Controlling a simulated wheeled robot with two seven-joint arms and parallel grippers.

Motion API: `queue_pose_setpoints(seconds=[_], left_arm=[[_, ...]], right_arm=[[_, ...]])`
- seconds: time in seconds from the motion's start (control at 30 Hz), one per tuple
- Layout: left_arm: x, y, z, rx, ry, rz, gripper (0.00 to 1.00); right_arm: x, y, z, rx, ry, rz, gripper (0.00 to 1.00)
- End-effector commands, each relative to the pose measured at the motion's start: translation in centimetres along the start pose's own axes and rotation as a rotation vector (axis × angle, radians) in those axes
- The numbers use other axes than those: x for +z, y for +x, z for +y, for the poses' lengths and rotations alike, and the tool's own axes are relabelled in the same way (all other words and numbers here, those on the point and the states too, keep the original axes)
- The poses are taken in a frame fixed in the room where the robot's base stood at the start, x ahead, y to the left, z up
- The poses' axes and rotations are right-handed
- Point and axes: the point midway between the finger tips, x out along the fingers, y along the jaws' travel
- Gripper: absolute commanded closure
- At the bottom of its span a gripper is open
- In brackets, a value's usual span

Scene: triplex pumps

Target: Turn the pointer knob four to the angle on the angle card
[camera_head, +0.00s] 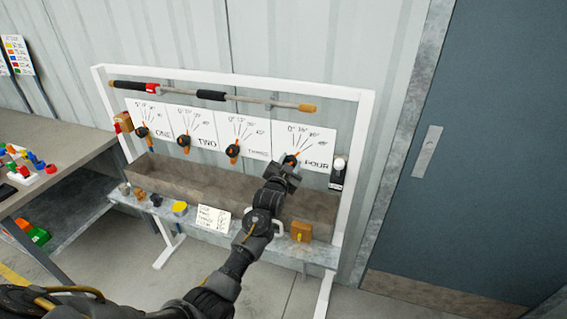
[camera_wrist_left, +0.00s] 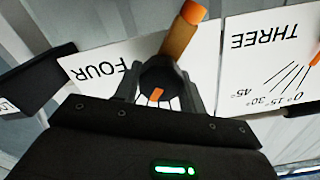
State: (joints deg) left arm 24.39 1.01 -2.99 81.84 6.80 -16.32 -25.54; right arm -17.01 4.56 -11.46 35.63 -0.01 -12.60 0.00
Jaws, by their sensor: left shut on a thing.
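Knob four (camera_head: 290,159) is a dark knob with an orange pointer on the white FOUR dial plate (camera_head: 318,146), the rightmost of the row. My left gripper (camera_head: 288,168) reaches up to it from below. The exact pointer angle is hard to read behind the gripper. A white card (camera_head: 212,218) with small unreadable writing, perhaps the angle card, stands on the shelf. My right gripper is out of view.
Knobs one (camera_head: 143,132), two (camera_head: 184,143) and three (camera_head: 232,151) sit to the left on their plates. A brown trough (camera_head: 180,183) runs below. A black switch box (camera_head: 338,172) is right of plate four. A blue door (camera_head: 480,150) is at the right.

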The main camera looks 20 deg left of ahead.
Motion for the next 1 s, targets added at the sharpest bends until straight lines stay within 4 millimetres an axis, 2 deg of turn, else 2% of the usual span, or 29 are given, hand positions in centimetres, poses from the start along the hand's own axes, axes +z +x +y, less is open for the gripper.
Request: queue_pose_setpoints(seconds=[0.17,0.77,0.8,0.93,1.0], left_arm=[[-0.02,-0.02,-0.07,0.000,0.070,-0.001,1.00],[0.04,-0.07,-0.16,-0.002,0.112,0.000,1.00],[0.04,-0.07,-0.16,-0.002,0.112,0.000,0.57],[0.05,-0.07,-0.17,-0.002,0.111,0.000,0.40],[0.06,-0.08,-0.19,-0.002,0.111,0.000,0.37]], right_arm=[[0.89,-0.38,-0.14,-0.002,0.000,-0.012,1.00],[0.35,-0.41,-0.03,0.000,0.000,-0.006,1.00],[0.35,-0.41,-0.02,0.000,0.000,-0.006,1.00],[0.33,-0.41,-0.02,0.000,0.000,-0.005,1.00],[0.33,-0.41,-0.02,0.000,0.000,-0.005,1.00]])
